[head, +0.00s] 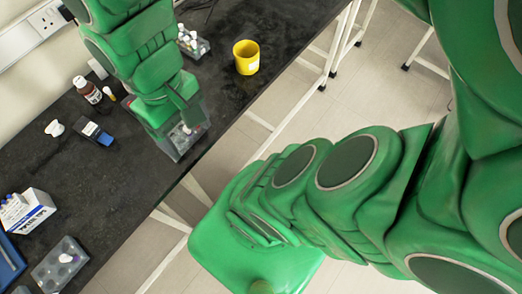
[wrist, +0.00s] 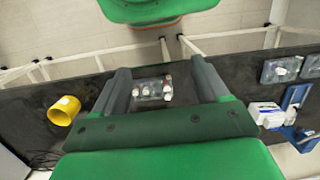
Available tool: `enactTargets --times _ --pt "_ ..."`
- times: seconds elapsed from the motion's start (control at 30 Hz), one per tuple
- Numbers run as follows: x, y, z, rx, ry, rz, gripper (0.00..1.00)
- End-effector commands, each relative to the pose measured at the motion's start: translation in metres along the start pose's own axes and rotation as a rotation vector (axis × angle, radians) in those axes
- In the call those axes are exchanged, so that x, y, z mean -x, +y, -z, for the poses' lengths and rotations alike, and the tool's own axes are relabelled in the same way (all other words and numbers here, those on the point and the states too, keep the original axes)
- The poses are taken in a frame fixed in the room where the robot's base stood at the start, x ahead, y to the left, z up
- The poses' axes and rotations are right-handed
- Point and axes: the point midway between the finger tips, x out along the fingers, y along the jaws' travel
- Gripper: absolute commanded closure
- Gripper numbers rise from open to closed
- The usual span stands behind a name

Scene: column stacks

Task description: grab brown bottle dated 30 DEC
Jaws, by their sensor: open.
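My gripper (wrist: 158,66) is open, with its two grey fingers apart and nothing held between them. In the wrist view, a grey tray (wrist: 137,98) with several small white-capped bottles (wrist: 146,92) appears between the fingers, beyond them. In the head view, my arm covers most of this tray (head: 181,150) near the table's front edge. A brown bottle (head: 88,91) with a white label stands at the back left, beside a smaller white-capped bottle (head: 109,93). No date is readable on any label.
On the dark table (head: 125,190) stand a yellow cup (head: 246,58), another tray of vials (head: 191,41), a blue device (head: 94,132), a white object (head: 54,128), a white box (head: 27,208) and a grey rack (head: 60,266). The table's middle front is clear.

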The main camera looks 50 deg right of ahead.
Motion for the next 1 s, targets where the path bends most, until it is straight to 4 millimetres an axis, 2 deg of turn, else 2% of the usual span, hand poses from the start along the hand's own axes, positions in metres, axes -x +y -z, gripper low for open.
enactTargets --times 0.03,0.4,0.47,0.77,0.87,1.0 --pt "-0.001 0.017 0.000 -0.051 -0.007 -0.046 0.26" --pt "-0.001 0.015 0.000 -0.044 -0.007 -0.041 0.26" --pt "-0.001 0.015 0.000 -0.044 -0.008 -0.041 0.35" --pt "-0.002 0.019 0.001 -0.055 -0.010 -0.051 0.36" --pt "-0.004 0.022 0.010 -0.043 0.000 -0.055 0.36" --pt "-0.009 0.027 0.041 0.007 0.049 -0.060 0.36"
